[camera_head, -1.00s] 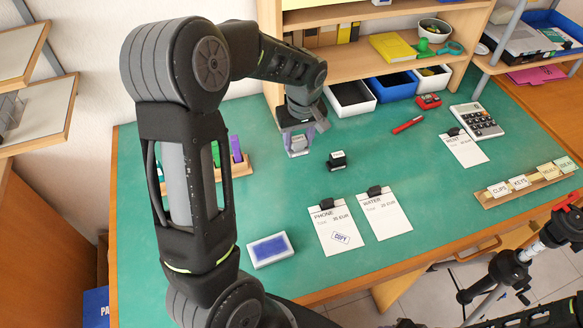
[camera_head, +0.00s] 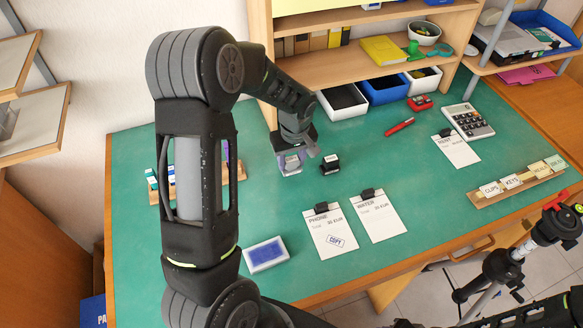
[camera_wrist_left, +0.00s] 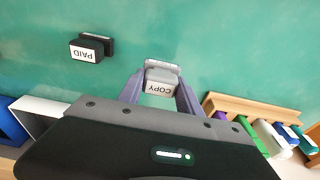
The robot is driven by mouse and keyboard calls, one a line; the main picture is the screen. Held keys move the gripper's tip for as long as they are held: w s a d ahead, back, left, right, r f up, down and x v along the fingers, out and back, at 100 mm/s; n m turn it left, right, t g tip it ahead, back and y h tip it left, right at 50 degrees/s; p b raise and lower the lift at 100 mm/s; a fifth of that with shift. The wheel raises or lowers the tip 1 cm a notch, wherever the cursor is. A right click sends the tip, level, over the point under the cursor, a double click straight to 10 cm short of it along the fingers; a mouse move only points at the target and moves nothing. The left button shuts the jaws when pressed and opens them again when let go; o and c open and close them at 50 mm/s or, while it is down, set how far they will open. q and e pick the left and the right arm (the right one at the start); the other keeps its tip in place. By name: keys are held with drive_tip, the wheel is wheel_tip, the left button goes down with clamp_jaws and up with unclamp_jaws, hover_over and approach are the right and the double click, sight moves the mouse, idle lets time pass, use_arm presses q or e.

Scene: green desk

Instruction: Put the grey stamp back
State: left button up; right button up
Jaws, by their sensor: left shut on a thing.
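The grey stamp (camera_wrist_left: 160,83), labelled COPY, is between the fingers of my left gripper (camera_wrist_left: 160,98). The gripper is shut on it. In the head view the left gripper (camera_head: 291,163) is low over the green desk, left of the black stamp (camera_head: 330,164). I cannot tell whether the grey stamp touches the desk. The black stamp, labelled PAID, also stands in the left wrist view (camera_wrist_left: 88,49). A wooden rack (camera_head: 241,172) holding several coloured items is left of the gripper, partly hidden by my arm.
A blue ink pad (camera_head: 265,254) lies near the front. The PHONE sheet (camera_head: 330,233), with a COPY mark, and the WATER sheet (camera_head: 378,217) lie beside it. Trays (camera_head: 342,102) and a shelf stand behind. The desk right of the black stamp is clear up to the red pen (camera_head: 399,127).

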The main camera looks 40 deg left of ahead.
sight(292, 169)
use_arm(q)
drive_tip(key=shift+f+p, duration=0.3)
drive_tip(key=shift+f, duration=1.55)
drive_tip(key=shift+f, duration=0.15)
drive_tip(key=o, duration=1)
drive_tip(key=r, duration=0.4)
drive_tip(key=d+r, duration=0.1)
drive_tip(key=r, duration=0.3)
drive_tip(key=s+r+b, duration=0.1)
drive_tip(key=r, duration=0.3)
drive_tip(key=shift+d+r, duration=0.1)
drive_tip(key=shift+d, duration=0.15)
